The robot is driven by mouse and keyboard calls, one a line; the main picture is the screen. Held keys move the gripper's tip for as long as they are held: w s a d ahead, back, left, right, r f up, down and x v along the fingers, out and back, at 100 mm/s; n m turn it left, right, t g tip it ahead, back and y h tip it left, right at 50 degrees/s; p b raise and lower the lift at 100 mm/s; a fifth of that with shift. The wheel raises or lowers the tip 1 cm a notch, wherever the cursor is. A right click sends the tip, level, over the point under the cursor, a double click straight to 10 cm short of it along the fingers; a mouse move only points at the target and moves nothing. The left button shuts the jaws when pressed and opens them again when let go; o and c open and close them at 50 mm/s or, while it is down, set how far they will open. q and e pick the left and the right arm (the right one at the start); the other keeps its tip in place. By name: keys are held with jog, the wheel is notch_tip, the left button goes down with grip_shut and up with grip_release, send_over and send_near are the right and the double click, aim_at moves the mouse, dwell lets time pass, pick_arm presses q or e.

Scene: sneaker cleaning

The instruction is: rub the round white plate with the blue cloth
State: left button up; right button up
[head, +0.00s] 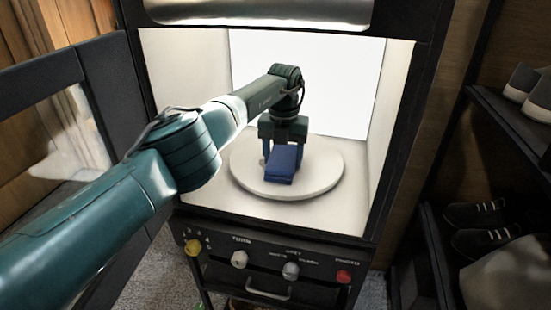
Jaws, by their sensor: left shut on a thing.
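The round white plate (319,177) lies flat on the floor of a lit white box. My left arm reaches into the box from the left, and my left gripper (283,160) points down over the plate's middle. It is shut on the folded blue cloth (281,167). The cloth is at the plate's top surface, left of centre; whether it presses on the plate I cannot tell. The gripper and cloth hide part of the plate. My right gripper is not in view.
The box's white side walls (393,105) stand close around the plate. An open dark door (100,75) is on the left. Below is a panel with a yellow knob (193,247), grey knobs (239,259) and a red knob (343,276). Shelves with shoes (480,214) stand at right.

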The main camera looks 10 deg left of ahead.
aim_at(243, 161)
pick_arm(q)
jog(key=shift+a+r+p, duration=0.15)
jog(key=shift+a+p, duration=0.9)
jog(key=shift+p, duration=0.15)
jog(key=shift+a+f, duration=0.25)
jog(key=shift+a, duration=0.5)
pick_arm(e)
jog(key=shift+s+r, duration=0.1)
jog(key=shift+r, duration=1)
pick_arm(q)
jog(key=shift+a+r+p, duration=0.15)
jog(key=shift+a+p, duration=0.45)
jog(key=shift+a, duration=0.2)
jog(key=shift+w+a, duration=0.1)
jog(key=shift+a, duration=0.8)
jog(key=shift+a+f, duration=0.2)
jog(key=shift+a, duration=1.6)
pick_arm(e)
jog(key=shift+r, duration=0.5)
pick_arm(q)
jog(key=shift+r+p, duration=0.4)
jog(key=shift+p, duration=0.05)
jog(key=shift+w+r+p, duration=0.1)
jog(key=shift+r+p, duration=1.9)
jog(key=shift+r, duration=0.65)
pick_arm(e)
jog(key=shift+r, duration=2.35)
